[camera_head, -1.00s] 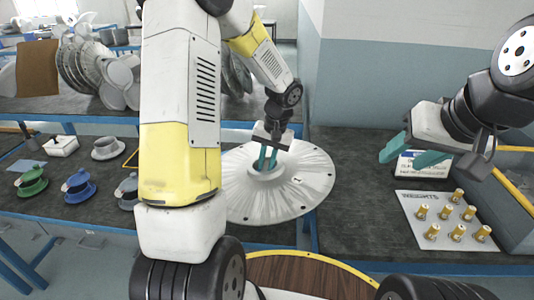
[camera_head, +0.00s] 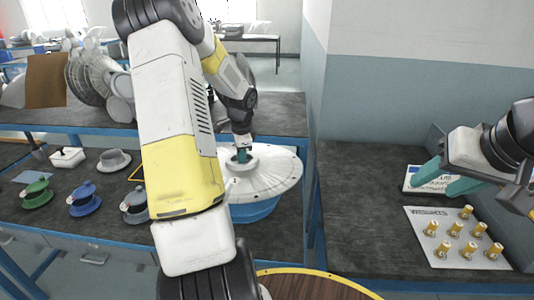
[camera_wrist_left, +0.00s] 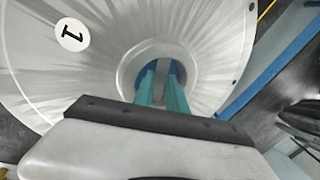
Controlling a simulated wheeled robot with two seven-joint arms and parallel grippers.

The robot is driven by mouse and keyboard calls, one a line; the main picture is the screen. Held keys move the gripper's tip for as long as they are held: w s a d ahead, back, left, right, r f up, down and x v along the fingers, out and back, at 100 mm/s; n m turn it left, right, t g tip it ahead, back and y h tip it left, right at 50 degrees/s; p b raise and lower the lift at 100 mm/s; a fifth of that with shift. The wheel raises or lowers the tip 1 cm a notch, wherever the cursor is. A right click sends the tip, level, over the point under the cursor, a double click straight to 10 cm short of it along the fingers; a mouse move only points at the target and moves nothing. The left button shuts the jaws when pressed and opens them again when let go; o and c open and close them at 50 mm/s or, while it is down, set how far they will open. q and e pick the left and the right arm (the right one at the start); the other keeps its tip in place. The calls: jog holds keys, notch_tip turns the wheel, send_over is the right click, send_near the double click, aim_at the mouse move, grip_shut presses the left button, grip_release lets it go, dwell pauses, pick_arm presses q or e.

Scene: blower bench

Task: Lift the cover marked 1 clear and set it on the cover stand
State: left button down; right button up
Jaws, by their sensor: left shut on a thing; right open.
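The cover marked 1 is a wide silver disc with a raised hub; its rim (camera_head: 280,180) shows in the head view. The left wrist view shows the white label "1" on the cover (camera_wrist_left: 72,34). My left gripper (camera_head: 242,155) is shut on the cover at its central hub; its teal fingers (camera_wrist_left: 161,88) reach into the hub opening. The cover is level or nearly so, above a round blue body (camera_head: 256,210) that shows under its front edge. My right gripper (camera_head: 448,179) is open and empty above the right bench. I cannot identify the cover stand.
A white plate with several brass fittings (camera_head: 457,240) and a white sign (camera_head: 430,178) are on the right bench. Green (camera_head: 37,193) and blue (camera_head: 82,198) lidded parts sit at left. Disc-shaped parts (camera_head: 92,80) stand at back left. A yellow-rimmed wooden round top (camera_head: 305,287) is in front.

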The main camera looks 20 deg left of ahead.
pick_arm(q)
jog(key=shift+a+r, duration=0.1)
jog(key=shift+r, duration=0.05)
dwell(0.3)
jog(key=shift+s+t+y, duration=0.15)
jog(key=shift+t+y, duration=0.25)
jog(key=shift+t, duration=0.1)
jog(key=shift+f, duration=3.7)
jog(key=shift+f, duration=0.8)
